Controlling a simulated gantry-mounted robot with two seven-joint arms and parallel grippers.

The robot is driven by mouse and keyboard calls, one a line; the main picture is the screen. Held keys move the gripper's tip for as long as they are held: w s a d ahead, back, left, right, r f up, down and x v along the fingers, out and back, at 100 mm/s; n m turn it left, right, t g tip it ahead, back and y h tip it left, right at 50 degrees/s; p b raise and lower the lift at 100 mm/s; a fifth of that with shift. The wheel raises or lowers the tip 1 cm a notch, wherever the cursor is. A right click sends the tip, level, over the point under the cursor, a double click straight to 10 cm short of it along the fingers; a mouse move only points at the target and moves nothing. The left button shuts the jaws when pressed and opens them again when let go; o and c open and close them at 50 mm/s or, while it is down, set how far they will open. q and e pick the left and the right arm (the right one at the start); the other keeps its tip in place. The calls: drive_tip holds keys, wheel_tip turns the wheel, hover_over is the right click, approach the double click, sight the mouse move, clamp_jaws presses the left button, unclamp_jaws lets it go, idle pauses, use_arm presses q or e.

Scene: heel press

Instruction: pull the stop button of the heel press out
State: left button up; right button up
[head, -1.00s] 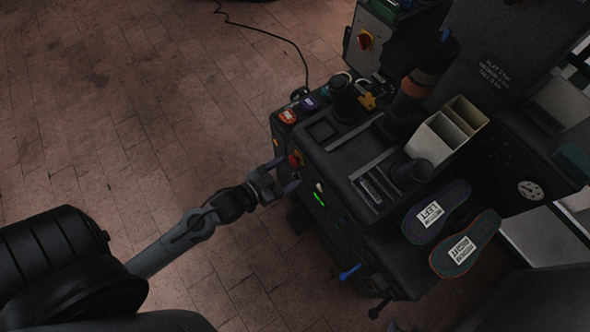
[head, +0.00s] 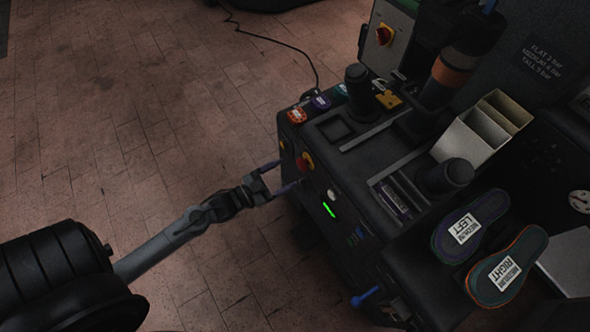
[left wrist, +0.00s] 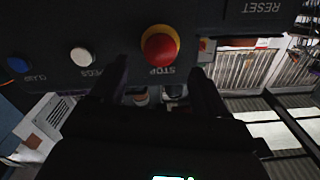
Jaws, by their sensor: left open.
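The heel press (head: 350,205) is a dark machine at the right of the head view. Its red stop button (head: 305,162) sits on a yellow ring on the front face. In the left wrist view the stop button (left wrist: 159,46) is just above the fingers, with the label STOP under it. My left gripper (head: 283,175) is open and empty, close in front of the panel. Its fingers (left wrist: 158,80) show in the left wrist view, below and to either side of the button, not around it. My right gripper is not in view.
A white button (left wrist: 80,57) and a blue button (left wrist: 18,65) are left of the stop button in the wrist view. Two insoles (head: 470,228) lie on the press. A blue lever (head: 365,296) sticks out low on the front. The floor (head: 120,130) at left is clear.

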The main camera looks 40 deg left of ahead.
sight(299, 166)
use_arm(q)
drive_tip(key=shift+b+x, duration=0.75)
drive_tip(key=shift+x, duration=1.7)
drive_tip(key=shift+s, duration=0.1)
